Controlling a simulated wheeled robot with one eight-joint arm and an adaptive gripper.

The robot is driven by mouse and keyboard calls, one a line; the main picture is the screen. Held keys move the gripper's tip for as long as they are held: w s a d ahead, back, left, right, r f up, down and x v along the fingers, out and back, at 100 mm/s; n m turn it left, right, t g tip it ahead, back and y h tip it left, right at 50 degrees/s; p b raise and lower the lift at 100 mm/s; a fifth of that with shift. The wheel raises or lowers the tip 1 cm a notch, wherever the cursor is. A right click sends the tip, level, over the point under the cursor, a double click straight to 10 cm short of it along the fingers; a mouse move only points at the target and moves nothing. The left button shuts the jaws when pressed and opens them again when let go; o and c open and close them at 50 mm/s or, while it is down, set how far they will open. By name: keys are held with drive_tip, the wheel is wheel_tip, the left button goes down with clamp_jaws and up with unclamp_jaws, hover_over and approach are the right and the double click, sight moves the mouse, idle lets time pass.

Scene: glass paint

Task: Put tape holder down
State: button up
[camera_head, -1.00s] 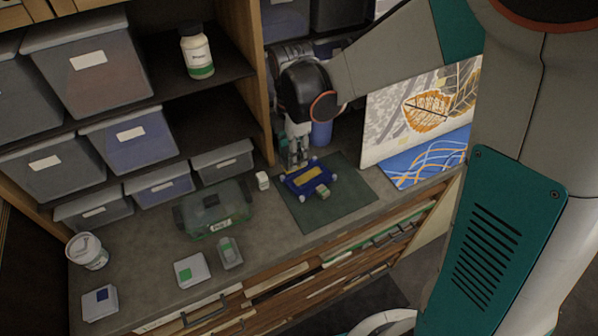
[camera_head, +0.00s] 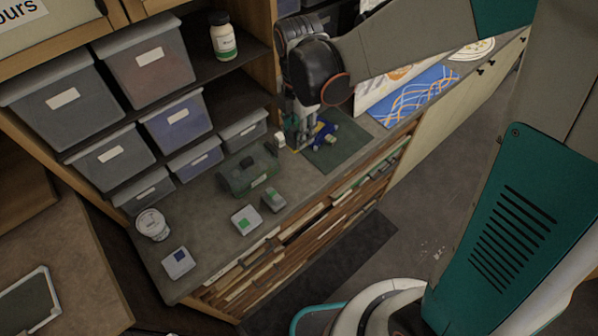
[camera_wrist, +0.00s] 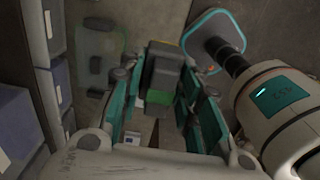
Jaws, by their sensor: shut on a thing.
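The tape holder (camera_wrist: 162,72) looks like a dark grey block with a green part. In the wrist view it sits between the teal fingers of my gripper (camera_wrist: 160,100), which is shut on it. In the head view my gripper (camera_head: 299,130) points down at the left edge of the dark green mat (camera_head: 345,152). The tape holder is hard to make out there. Whether it touches the mat or the counter cannot be told.
A blue item with yellow (camera_head: 327,134) lies on the mat, close to my gripper. A green see-through case (camera_head: 250,175), a small white block (camera_head: 280,140) and several small boxes stand left on the counter (camera_head: 215,205). Bins fill the shelves behind. The mat's right part is clear.

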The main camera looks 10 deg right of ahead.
wheel_tip(320, 180, down, 20)
drive_tip(key=b, duration=1.2)
drive_tip(key=shift+b, duration=0.3)
drive_tip(key=shift+f, duration=0.15)
drive_tip(key=o, duration=1.1)
wheel_tip(320, 180, up, 12)
drive_tip(key=p, duration=0.2)
drive_tip(key=shift+r, duration=0.2)
drive_tip(key=shift+w, duration=0.1)
